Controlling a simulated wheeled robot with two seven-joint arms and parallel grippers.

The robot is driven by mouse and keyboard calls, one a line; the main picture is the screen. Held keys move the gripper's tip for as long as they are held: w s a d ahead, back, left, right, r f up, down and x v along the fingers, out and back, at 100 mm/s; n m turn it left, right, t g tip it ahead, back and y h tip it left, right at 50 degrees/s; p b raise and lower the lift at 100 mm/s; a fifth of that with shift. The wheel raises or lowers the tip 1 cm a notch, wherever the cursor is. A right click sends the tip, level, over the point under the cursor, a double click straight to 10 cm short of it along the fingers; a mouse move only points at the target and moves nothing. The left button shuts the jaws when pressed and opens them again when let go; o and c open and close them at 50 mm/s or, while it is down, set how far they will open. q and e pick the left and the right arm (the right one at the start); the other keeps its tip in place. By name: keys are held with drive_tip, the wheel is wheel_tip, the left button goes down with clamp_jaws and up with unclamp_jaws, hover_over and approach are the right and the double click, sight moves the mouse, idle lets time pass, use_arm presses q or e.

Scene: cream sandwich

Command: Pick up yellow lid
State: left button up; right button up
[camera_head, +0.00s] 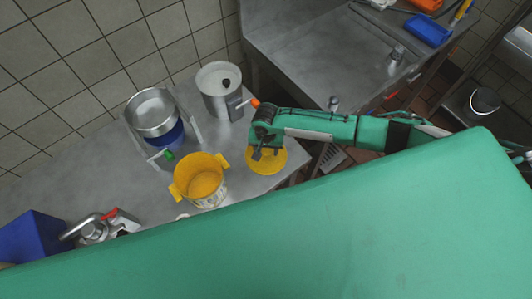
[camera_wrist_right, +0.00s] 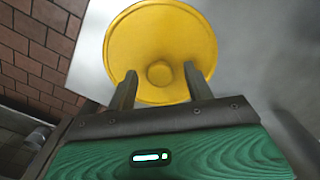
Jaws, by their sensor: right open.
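The round yellow lid (camera_wrist_right: 160,35) lies flat on the steel table, near its right edge. It also shows in the head view (camera_head: 268,163), partly hidden by my right gripper (camera_head: 257,152). In the right wrist view, my right gripper (camera_wrist_right: 160,82) is open. Its two fingers point at the lid, one on each side of the lid's small round knob (camera_wrist_right: 159,73). I cannot tell whether the fingers touch the lid. My left gripper is not in view.
A yellow pot (camera_head: 200,178) with two handles stands left of the lid. A metal pot (camera_head: 152,112) sits over a blue container, and a metal canister (camera_head: 219,90) stands behind. A blue box (camera_head: 32,236) is at the far left. The steel table (camera_head: 100,160) has bare room at left.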

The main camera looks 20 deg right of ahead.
drive_tip(key=c, duration=1)
